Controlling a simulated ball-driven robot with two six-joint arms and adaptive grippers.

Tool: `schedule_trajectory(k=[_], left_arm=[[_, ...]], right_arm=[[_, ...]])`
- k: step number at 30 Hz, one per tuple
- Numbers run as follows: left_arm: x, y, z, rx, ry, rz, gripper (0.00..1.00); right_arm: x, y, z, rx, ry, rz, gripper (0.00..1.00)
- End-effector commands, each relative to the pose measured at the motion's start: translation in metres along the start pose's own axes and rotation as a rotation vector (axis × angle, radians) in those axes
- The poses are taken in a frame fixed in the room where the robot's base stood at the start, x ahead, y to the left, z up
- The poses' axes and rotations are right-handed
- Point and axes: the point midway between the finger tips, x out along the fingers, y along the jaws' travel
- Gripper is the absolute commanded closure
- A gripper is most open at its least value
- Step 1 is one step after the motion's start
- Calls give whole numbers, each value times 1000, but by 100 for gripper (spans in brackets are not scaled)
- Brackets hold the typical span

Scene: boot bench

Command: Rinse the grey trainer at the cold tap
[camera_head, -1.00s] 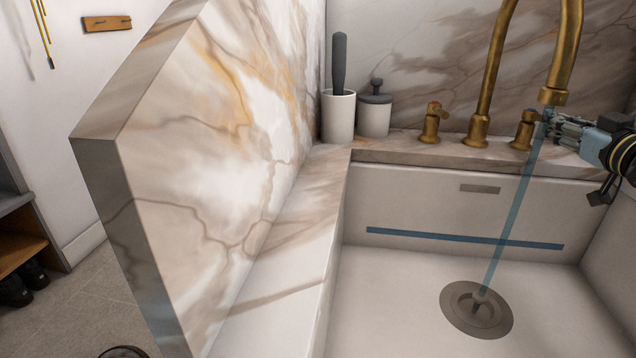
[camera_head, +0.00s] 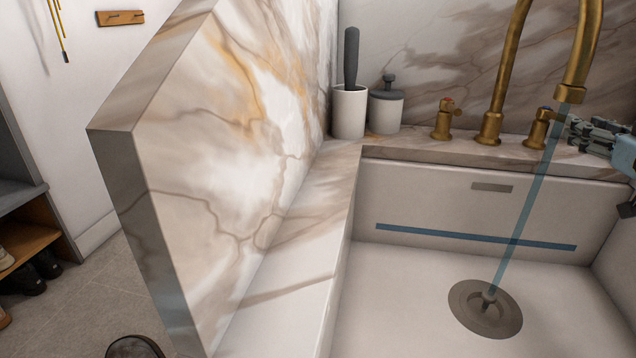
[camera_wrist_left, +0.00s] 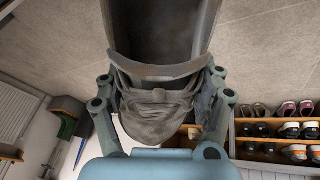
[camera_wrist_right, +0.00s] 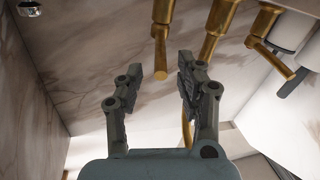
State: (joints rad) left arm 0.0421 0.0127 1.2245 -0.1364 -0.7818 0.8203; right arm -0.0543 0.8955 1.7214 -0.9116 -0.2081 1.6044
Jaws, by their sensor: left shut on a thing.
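The grey trainer (camera_wrist_left: 155,115) fills the middle of the left wrist view, its dark opening towards the top. My left gripper (camera_wrist_left: 162,85) is shut on it, one finger on each side. In the head view, water runs from the brass spout (camera_head: 572,92) to the drain. A brass tap handle (camera_head: 541,128) stands right of the spout's base and another (camera_head: 443,122) left of it. My right gripper (camera_head: 590,130) is just right of the right handle.
The white sink (camera_head: 400,300) is empty apart from the stream over its drain (camera_head: 486,308). A tall marble panel (camera_head: 215,170) stands left of the sink. A brush holder (camera_head: 349,110) and a lidded pot (camera_head: 386,108) sit in the back corner. Shoes fill a rack (camera_wrist_left: 275,148).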

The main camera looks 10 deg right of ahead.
Motion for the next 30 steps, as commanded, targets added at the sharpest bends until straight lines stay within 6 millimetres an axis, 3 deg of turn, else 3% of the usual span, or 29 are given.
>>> schedule_trajectory(k=[9,23,26,30], left_arm=[[0,0,-1,0,1,1,74],[-1,1,-1,0,1,1,74],[-6,3,-4,0,3,2,74],[-29,12,-19,0,6,5,74]], right_arm=[[-38,0,1,-5,-3,-2,63],[-44,0,-1,2,2,-2,63],[-44,1,-7,2,5,-1,63],[-44,7,-36,3,19,1,63]])
